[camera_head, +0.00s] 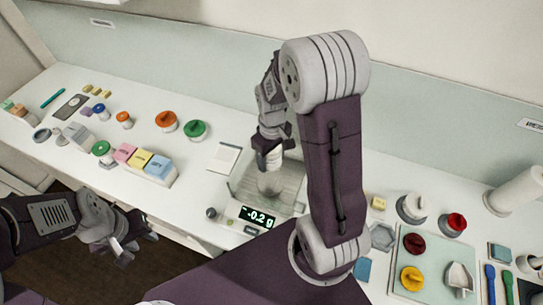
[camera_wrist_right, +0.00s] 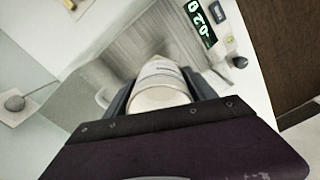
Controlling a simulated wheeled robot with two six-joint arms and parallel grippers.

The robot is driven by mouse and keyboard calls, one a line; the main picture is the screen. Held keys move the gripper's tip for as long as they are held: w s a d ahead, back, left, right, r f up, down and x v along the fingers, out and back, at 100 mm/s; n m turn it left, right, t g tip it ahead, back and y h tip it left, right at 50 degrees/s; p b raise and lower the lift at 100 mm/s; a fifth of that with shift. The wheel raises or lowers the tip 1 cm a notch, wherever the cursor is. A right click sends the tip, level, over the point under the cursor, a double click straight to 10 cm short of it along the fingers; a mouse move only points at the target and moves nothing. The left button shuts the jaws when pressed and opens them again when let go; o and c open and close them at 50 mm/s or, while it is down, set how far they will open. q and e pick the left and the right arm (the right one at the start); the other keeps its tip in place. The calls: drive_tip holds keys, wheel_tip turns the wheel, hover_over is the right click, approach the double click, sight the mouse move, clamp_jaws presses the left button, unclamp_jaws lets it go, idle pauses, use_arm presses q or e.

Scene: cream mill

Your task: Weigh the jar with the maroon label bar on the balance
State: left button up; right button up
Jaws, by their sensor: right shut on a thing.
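The balance (camera_head: 232,217) stands on the bench at the middle, its green display reading -0.2 g. My right gripper (camera_head: 269,160) points down over its weighing area and is shut on a pale jar (camera_head: 271,184). In the right wrist view the jar (camera_wrist_right: 160,86) sits between the fingers (camera_wrist_right: 162,98), with the balance display (camera_wrist_right: 200,22) beyond. I cannot tell whether its base touches the pan, and no maroon label bar shows on its visible side. My left gripper (camera_head: 136,247) is open and empty in front of the bench's left part.
A white square pad (camera_head: 224,158) lies behind-left of the balance. At right, a pale green mat (camera_head: 436,255) holds maroon and yellow-topped items.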

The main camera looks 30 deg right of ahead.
drive_tip(key=shift+w, duration=0.15)
drive_tip(key=shift+s+a+f, duration=0.15)
drive_tip(key=shift+s, duration=0.15)
drive_tip(key=shift+s+a+f+b, duration=0.15)
drive_tip(key=shift+s+f+b, duration=0.05)
drive_tip(key=shift+b, duration=0.35)
drive_tip(key=b, duration=0.9)
approach(271, 183)
drive_tip(key=f, duration=0.5)
drive_tip(key=shift+s+a+f, duration=0.1)
drive_tip(key=shift+s+f, duration=0.05)
drive_tip(key=shift+s, duration=0.1)
drive_tip(key=shift+w+f+b, duration=0.15)
drive_tip(key=shift+f+b, duration=0.2)
drive_tip(key=shift+f, duration=0.15)
drive_tip(key=shift+f, duration=0.2)
